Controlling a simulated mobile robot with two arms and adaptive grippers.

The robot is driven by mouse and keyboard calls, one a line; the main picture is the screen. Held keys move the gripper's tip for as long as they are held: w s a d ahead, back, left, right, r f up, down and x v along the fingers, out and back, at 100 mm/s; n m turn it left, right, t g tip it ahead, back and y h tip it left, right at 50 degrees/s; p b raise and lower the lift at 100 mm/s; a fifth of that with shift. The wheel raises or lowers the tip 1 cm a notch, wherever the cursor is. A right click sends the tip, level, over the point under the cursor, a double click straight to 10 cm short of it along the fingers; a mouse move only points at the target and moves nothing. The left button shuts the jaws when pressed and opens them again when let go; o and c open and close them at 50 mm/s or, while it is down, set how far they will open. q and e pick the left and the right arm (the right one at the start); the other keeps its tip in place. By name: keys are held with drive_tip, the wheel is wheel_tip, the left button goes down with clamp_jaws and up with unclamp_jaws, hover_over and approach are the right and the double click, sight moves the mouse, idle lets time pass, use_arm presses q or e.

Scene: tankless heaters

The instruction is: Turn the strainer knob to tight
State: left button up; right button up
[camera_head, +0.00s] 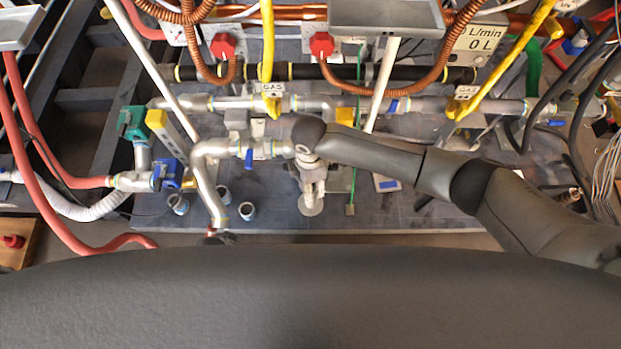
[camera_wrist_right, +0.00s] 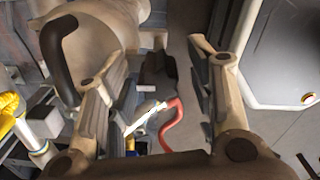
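I cannot pick out the strainer knob for certain. A pale rounded fitting (camera_wrist_right: 105,22) with a dark curved handle (camera_wrist_right: 62,55) shows at the top left of the right wrist view, beyond the left finger; I cannot tell whether it is the strainer. My right gripper (camera_head: 312,205) points down in front of the pipework in the head view, just right of a horizontal pipe with a blue valve (camera_head: 249,155). In the right wrist view my right gripper (camera_wrist_right: 160,65) has its fingers wide apart, with nothing held between them. My left gripper is not in view.
Pipes, yellow gas lines (camera_head: 267,50) and copper hoses (camera_head: 328,75) crowd the area above my right arm. Red hoses (camera_head: 45,175) run at the left. A grey panel (camera_head: 385,14) hangs at the top. The dark floor plate (camera_head: 400,213) is fairly clear below the arm.

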wheel_tip(320, 180, up, 12)
idle(0.7)
idle(0.4)
